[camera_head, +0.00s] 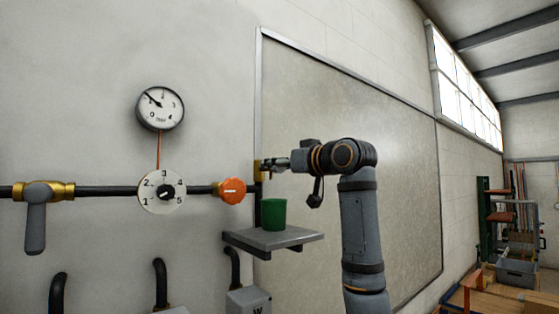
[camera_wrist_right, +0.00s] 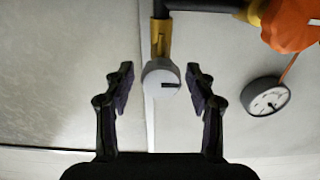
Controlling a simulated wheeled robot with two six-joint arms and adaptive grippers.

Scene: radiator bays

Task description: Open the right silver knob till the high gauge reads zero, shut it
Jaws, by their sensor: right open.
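The silver knob (camera_wrist_right: 161,78) is a round grey cap with a dark slot on a brass fitting (camera_wrist_right: 161,38), in the middle of the right wrist view. My right gripper (camera_wrist_right: 160,88) is open, with one finger on each side of the knob and a gap on both sides. In the head view my right gripper (camera_head: 276,164) reaches in from the right to the brass fitting (camera_head: 260,170) and hides most of the knob. The high gauge (camera_head: 160,107) hangs on the wall, its needle pointing up-left, above the zero mark. My left gripper is not in view.
An orange knob (camera_head: 231,191) and a numbered dial (camera_head: 162,191) sit on the dark pipe. A brass valve (camera_head: 60,190) with a grey lever is at the left. A green cup (camera_head: 273,214) stands on a small shelf (camera_head: 285,239) below my right gripper.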

